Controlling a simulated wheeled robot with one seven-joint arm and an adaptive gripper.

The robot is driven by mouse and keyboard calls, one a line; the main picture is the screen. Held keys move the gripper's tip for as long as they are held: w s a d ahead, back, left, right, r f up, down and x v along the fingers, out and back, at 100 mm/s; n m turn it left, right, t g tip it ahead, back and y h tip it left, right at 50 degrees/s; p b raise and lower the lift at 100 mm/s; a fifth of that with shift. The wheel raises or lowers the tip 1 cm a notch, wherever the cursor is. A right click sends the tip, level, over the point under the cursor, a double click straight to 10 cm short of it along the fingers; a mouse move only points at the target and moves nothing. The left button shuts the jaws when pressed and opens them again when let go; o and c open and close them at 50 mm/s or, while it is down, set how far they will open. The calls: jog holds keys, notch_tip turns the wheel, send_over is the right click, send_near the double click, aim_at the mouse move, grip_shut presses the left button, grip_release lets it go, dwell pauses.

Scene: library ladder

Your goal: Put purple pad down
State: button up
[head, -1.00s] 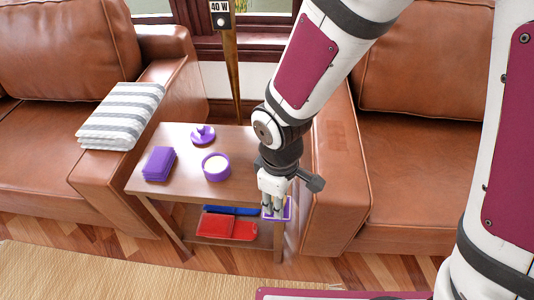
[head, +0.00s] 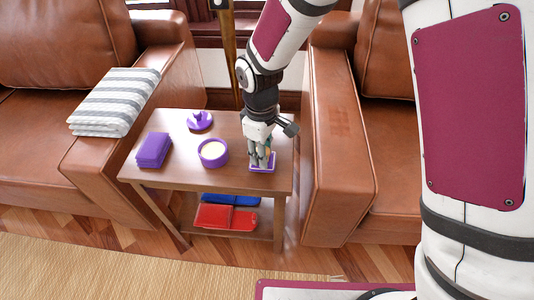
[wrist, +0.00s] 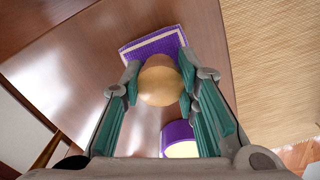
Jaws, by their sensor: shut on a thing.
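The purple pad (head: 262,168) is a flat square with a pale border, at the right end of the brown side table (head: 221,181). My gripper (head: 262,158) points down over it, its fingers shut on a round tan knob that appears to belong to the pad. In the wrist view the knob (wrist: 160,82) sits between the green-lined fingertips and hides part of the pad (wrist: 150,44). The pad is over the tabletop, close to its front edge and roughly level. I cannot tell whether it touches the wood.
A purple candle tin (head: 213,153) stands just left of my gripper, with a purple lid (head: 200,121) behind it. A purple stack (head: 153,150) lies at the table's left. Red (head: 225,217) and blue (head: 231,199) items lie on the lower shelf. Leather armchairs flank the table.

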jog(key=shift+f, duration=0.25)
jog(key=shift+f, duration=0.15)
jog(key=o, duration=1.1)
notch_tip(320, 180, up, 11)
jog(key=p, duration=0.3)
jog(key=shift+r+p, duration=0.2)
jog(key=shift+p, duration=0.2)
jog(key=shift+r, duration=0.5)
